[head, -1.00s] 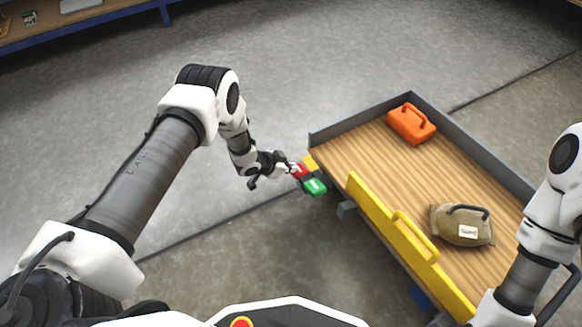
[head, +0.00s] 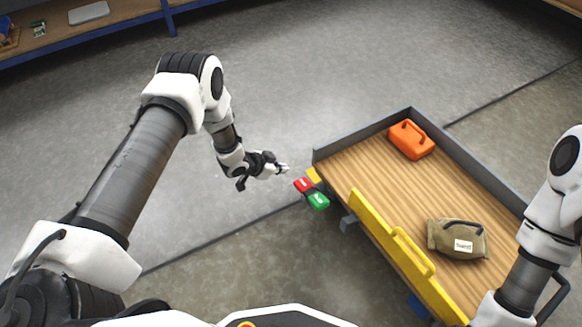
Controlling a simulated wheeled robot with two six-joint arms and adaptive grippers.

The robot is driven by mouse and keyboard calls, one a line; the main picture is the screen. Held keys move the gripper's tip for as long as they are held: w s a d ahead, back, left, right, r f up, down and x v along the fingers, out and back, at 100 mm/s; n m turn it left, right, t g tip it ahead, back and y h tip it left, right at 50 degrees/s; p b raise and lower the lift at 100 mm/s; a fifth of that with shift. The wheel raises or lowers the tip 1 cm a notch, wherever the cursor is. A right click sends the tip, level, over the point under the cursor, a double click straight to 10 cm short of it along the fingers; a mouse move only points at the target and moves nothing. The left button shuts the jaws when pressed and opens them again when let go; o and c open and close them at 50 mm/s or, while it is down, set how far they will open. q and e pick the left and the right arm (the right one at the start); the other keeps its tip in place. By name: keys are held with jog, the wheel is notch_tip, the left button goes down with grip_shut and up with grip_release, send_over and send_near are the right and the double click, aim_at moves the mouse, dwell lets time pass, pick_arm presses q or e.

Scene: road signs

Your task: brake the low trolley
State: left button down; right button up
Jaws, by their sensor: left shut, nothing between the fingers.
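The low trolley (head: 372,178) has a wooden deck with grey raised edges and a yellow rail with a handle (head: 409,249) along its near left side. At its left corner sit a red pedal (head: 303,185) and a green pedal (head: 318,201), side by side, with a yellow part (head: 314,175) behind them. My left gripper (head: 284,169) is shut and empty, just up and left of the red pedal, with a small visible gap. My right arm (head: 541,240) comes in at the right edge; its gripper is out of the picture.
An orange case (head: 411,139) stands at the deck's far corner. A tan bag (head: 457,238) with a dark handle and white label lies on the deck near the right. A blue-framed bench (head: 130,22) runs along the top left. The floor left of the trolley is clear.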

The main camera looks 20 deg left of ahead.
pick_arm(q)
jog(key=v, duration=0.1)
jog(key=p+v, duration=0.1)
jog(key=v, duration=0.1)
jog(key=shift+a+r, duration=0.2)
jog(key=shift+a, duration=0.35)
pick_arm(e)
jog(key=shift+r, duration=0.95)
pick_arm(q)
jog(key=s+d+f+n+g+y, duration=0.15)
jog(key=s+d, duration=0.25)
jog(key=s, duration=0.4)
jog(key=s+d+n+g+h, duration=0.1)
jog(key=s+d+n+g, duration=0.15)
jog(key=s, duration=0.55)
jog(key=s+a+r+n+g+y, duration=0.1)
jog(key=s+n+g+y, duration=0.1)
jog(key=s, duration=0.7)
jog(key=s+a+r+n+g+y, duration=0.2)
jog(key=s, duration=0.8)
notch_tip(320, 180, up, 38)
jog(key=p, duration=3.8)
jog(key=shift+a, duration=0.2)
pick_arm(e)
notch_tip(320, 180, up, 38)
jog(key=shift+r, duration=0.2)
